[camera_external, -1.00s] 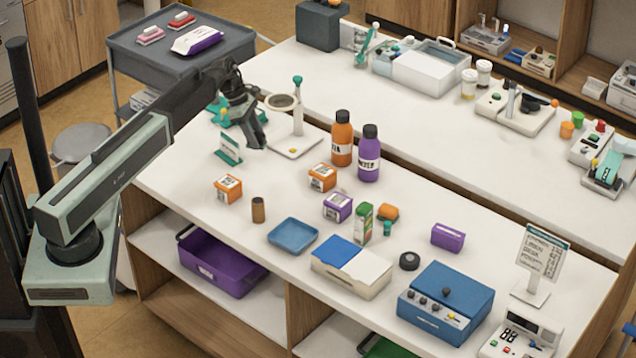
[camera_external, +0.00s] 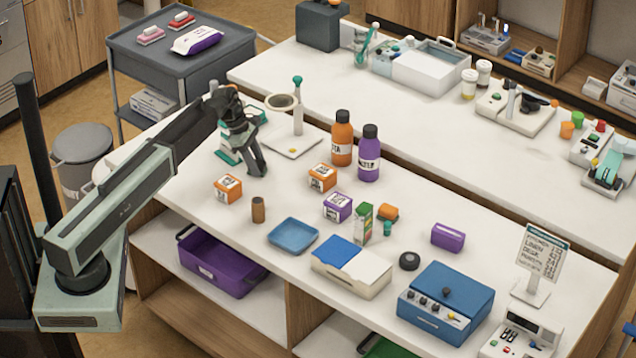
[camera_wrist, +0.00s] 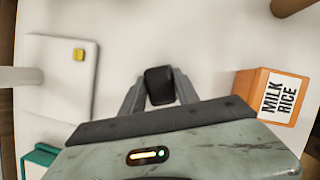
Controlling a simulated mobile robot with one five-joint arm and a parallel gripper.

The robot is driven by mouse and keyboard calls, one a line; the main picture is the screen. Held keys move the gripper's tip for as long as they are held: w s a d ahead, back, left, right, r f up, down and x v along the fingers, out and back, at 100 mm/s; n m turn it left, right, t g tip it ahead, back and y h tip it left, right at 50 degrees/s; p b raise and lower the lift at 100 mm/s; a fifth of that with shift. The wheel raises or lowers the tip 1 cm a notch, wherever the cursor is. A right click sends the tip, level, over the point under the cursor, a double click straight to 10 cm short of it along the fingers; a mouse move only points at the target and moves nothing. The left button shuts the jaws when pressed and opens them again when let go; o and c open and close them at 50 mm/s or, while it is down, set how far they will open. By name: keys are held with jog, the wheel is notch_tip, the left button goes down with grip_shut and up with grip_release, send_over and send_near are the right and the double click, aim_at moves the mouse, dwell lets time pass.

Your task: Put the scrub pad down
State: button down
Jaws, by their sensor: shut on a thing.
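My gripper (camera_external: 259,172) is low over the white counter (camera_external: 200,190), at its left part, behind and right of the nearest orange box. In the wrist view my gripper (camera_wrist: 159,88) is shut on a small dark block (camera_wrist: 159,84), the scrub pad by the look of it. The pad sits between the fingertips. In the outside view I cannot make it out from the dark fingers. Whether it touches the counter I cannot tell.
An orange box (camera_external: 228,188) labelled MILK RICE shows right of my fingers in the wrist view (camera_wrist: 272,96). A white stand (camera_external: 292,140) with a yellow spot (camera_wrist: 79,55) is on the other side. A blue tray (camera_external: 293,236) stands farther along. Bare counter surrounds my fingertips.

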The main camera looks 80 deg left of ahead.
jog(key=shift+r, duration=0.1)
jog(key=c, duration=0.9)
grip_release()
jog(key=shift+r+p, duration=0.2)
jog(key=shift+p, duration=0.2)
jog(key=p+v, duration=1)
jog(key=v, duration=0.1)
jog(key=shift+s+r+p, duration=0.25)
jog(key=shift+s+p, duration=0.05)
jog(key=shift+p, duration=0.05)
